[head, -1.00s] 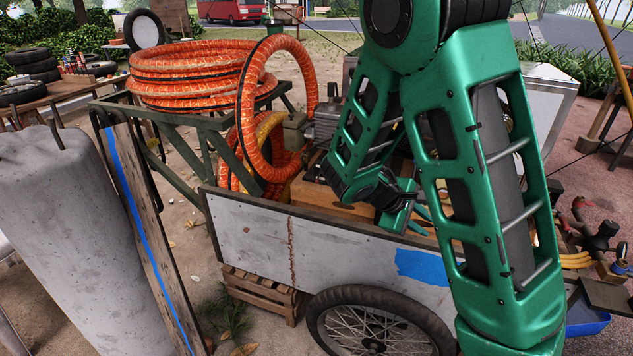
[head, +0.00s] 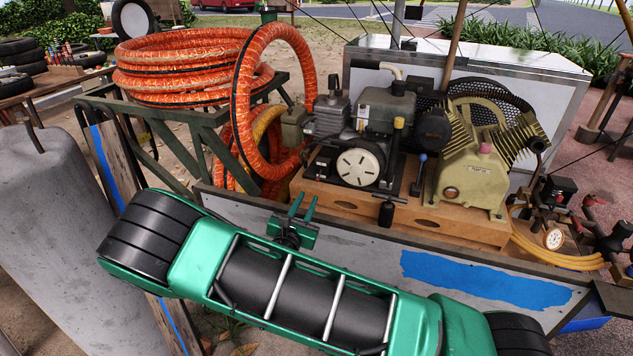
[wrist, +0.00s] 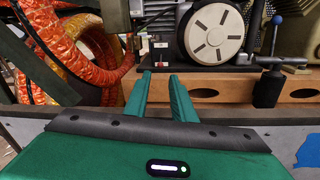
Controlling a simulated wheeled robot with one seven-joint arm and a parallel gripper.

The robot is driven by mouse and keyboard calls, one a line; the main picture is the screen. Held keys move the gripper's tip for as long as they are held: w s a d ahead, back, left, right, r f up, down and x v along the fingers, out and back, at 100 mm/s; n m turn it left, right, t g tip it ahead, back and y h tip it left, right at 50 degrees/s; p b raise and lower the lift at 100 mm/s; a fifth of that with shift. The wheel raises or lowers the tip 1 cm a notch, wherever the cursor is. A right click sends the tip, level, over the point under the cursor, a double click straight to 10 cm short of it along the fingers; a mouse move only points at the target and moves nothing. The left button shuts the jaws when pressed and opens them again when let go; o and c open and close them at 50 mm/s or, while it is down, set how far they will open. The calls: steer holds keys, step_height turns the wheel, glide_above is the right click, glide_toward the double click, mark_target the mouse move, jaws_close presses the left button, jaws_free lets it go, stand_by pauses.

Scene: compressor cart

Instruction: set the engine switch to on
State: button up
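The engine (head: 385,115) is dark grey with a white round cover (head: 360,167), and it sits on a wooden base on the cart. In the wrist view the round cover (wrist: 213,34) is large at the upper middle. Left of it a small pale-and-dark part with a red mark (wrist: 159,46) may be the engine switch; its setting is too small to read. My gripper (head: 305,199) is near the cart's side wall, left of and below the engine. In the wrist view its green fingers (wrist: 160,76) point toward the engine base with a gap between them, empty.
The cart's grey side wall (head: 350,246) lies below the engine. A knobbed lever (head: 418,175) and the tan compressor (head: 480,165) stand right of the engine. Orange hoses (head: 268,100) hang at the left. A black handle (head: 386,213) sticks out in front of the base.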

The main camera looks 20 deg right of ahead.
mark_target(317, 180)
steer(key=x, duration=1.1)
steer(key=shift+d, duration=0.1)
jaws_close()
